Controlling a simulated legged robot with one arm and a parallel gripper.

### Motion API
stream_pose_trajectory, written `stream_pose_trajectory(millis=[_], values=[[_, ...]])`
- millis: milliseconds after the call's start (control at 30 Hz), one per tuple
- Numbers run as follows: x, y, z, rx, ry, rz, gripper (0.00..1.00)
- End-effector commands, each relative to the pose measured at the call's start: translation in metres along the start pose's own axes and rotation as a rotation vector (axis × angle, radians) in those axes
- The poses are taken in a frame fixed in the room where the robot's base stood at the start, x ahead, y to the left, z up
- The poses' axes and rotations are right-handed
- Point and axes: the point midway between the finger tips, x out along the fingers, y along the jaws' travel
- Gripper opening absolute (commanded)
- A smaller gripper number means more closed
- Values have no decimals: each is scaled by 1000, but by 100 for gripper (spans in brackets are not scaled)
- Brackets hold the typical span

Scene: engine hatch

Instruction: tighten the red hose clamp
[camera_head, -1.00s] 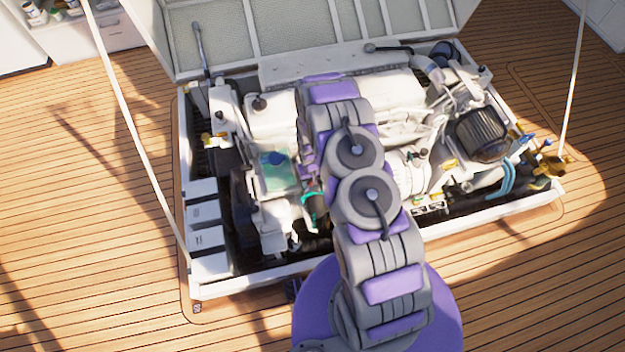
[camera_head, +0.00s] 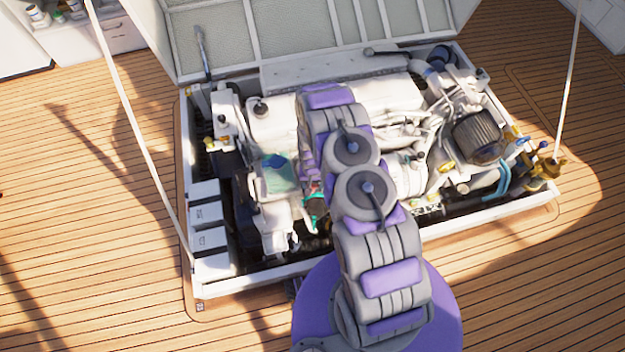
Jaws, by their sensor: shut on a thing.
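My grey and purple arm reaches over the open engine hatch and covers the middle of the engine (camera_head: 275,120). My gripper is hidden behind the arm, so its fingers and what they touch do not show. A small reddish spot (camera_head: 314,187) shows just left of the arm, above a teal ring (camera_head: 311,214). It may be the red hose clamp, but it is too small and too covered to tell. How tight it is cannot be seen.
The hatch lid (camera_head: 300,35) stands raised behind the engine, with a thin white pole on each side. White boxes (camera_head: 205,215) line the left of the bay. A dark ribbed filter (camera_head: 478,136) sits at the right. The wooden deck (camera_head: 90,200) around is clear.

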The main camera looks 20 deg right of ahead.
Motion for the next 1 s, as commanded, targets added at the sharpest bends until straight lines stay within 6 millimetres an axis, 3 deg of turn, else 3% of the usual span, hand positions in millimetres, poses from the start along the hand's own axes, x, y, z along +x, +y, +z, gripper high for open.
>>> stream_pose_trajectory(millis=[1000], values=[[-2, -1, 0, 957, 1, 0, 27]])
